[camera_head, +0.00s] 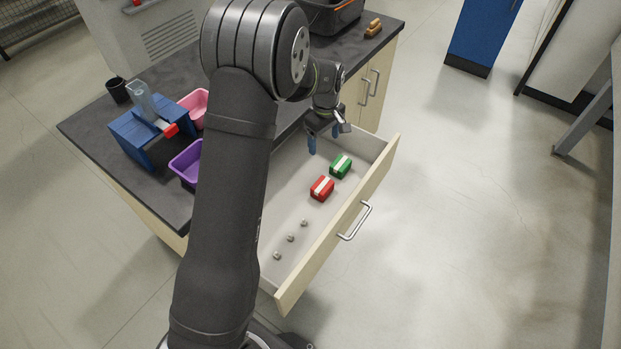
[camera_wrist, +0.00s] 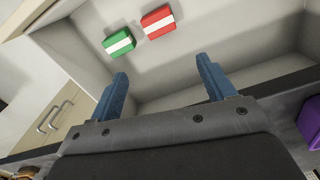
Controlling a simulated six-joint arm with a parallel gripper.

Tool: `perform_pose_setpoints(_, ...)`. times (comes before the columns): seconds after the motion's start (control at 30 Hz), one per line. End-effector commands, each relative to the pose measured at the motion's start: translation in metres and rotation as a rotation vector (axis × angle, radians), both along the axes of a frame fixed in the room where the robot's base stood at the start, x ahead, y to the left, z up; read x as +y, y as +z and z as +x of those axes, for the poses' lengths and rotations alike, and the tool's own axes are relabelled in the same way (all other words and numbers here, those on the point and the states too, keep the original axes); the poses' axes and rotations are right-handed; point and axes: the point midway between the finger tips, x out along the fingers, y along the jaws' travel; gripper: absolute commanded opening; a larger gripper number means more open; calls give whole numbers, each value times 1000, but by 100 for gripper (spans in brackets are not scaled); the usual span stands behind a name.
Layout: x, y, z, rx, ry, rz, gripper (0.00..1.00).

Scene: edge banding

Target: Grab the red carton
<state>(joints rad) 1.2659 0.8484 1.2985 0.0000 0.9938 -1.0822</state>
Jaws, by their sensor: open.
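The red carton (camera_head: 321,188) with a white stripe lies in the open drawer (camera_head: 289,205), beside a green carton (camera_head: 340,166) that also has a white stripe. In the wrist view the red carton (camera_wrist: 158,21) and the green carton (camera_wrist: 118,43) are near the top, beyond my fingertips. My gripper (camera_head: 322,142) is over the back part of the drawer, apart from both cartons. Its blue fingers (camera_wrist: 163,75) are spread with nothing between them.
Several small metal pieces (camera_head: 290,238) lie in the drawer's near part. The dark countertop (camera_head: 110,165) holds a purple bin (camera_head: 186,163), a pink bin (camera_head: 194,103) and a blue device (camera_head: 143,132). The drawer's front panel (camera_head: 338,225) and walls surround the cartons.

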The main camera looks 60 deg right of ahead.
Motion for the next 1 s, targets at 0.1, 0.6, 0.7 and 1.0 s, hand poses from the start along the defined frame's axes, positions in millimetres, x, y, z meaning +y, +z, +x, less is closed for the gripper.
perform_pose_setpoints(0.1, 5, -11, 0, 1, -220, 2, 75)
perform_pose_setpoints(0.6, 26, -52, -1, 1, -1200, 2, 75)
perform_pose_setpoints(0.7, 28, -56, -1, 1, -1310, 2, 75)
perform_pose_setpoints(1.0, 30, -84, -1, 3, -1391, 3, 75)
